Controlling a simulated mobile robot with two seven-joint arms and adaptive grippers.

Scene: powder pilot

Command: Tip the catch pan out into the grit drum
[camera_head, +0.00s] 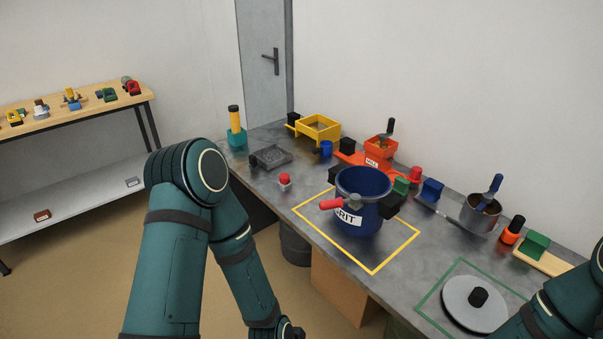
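The grit drum (376,215) is a dark blue open-topped tub with a white GRIT label. It stands upright inside a yellow outline on the bench, with a red-handled part across its front. No pan carries a readable name, so I cannot tell for sure which is the catch pan. A yellow square pan (318,130) with a side handle stands at the back of the bench. A flat dark grey tray (271,157) lies left of the drum. Only a dark end piece of my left arm (290,331) shows at the bottom edge; its fingers are hidden. My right gripper is out of view.
An orange mill (374,160) stands behind the drum. A steel pot (479,216) with a blue-handled tool stands right. A grey lid (470,305) lies in a green outline. A red-topped button (285,182) is near the front edge. A wooden table (60,118) stands left.

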